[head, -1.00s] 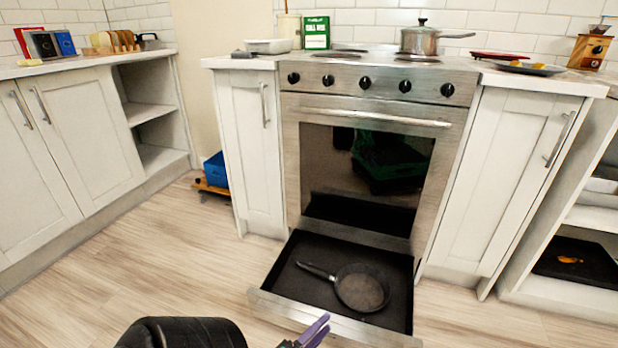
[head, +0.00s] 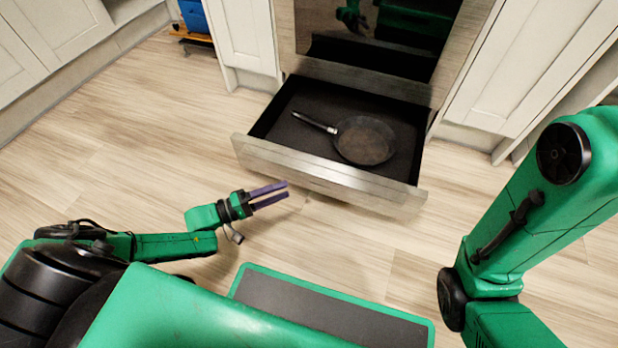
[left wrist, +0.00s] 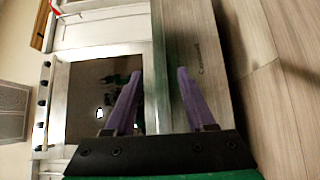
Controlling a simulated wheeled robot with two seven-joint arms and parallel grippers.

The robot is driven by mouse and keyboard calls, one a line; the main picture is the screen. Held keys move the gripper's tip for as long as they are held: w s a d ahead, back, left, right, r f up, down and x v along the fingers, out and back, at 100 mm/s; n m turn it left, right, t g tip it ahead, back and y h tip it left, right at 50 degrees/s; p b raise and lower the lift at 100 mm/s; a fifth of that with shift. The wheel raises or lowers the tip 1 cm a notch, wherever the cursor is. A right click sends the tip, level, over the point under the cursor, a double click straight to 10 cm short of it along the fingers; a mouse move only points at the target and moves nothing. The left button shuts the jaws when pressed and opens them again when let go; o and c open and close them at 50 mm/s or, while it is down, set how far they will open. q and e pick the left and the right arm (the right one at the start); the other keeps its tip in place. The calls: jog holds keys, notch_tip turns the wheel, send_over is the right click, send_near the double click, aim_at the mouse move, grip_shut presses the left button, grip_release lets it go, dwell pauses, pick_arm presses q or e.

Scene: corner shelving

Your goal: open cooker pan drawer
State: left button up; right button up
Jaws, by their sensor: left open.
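The cooker pan drawer (head: 310,172) is pulled out below the oven, and a dark frying pan (head: 364,140) lies in it with its handle to the left. My left gripper (head: 286,193) is open and empty, in front of the drawer's front panel near its left half, apart from it in the head view. In the left wrist view, the purple fingers of my left gripper (left wrist: 158,85) point at the drawer front (left wrist: 215,60). That view does not show clearly whether they touch it. My right arm stands at the right of the head view, and its gripper is not in view.
The oven door (head: 375,30) above the drawer is shut. White cupboards stand on both sides (head: 535,60). A blue crate (head: 193,15) on an orange base sits on the floor at the back left. Wooden floor is clear left of the drawer.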

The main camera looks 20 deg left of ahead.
aim_at(316, 179)
pick_arm(q)
jog(key=b+x, duration=0.3)
jog(key=x, duration=0.7)
jog(key=shift+d+f, duration=0.1)
jog(key=shift+f, duration=0.05)
jog(key=shift+w+d, duration=0.3)
jog(key=shift+w, duration=0.05)
grip_shut()
jog(key=shift+s, duration=0.15)
dwell(0.4)
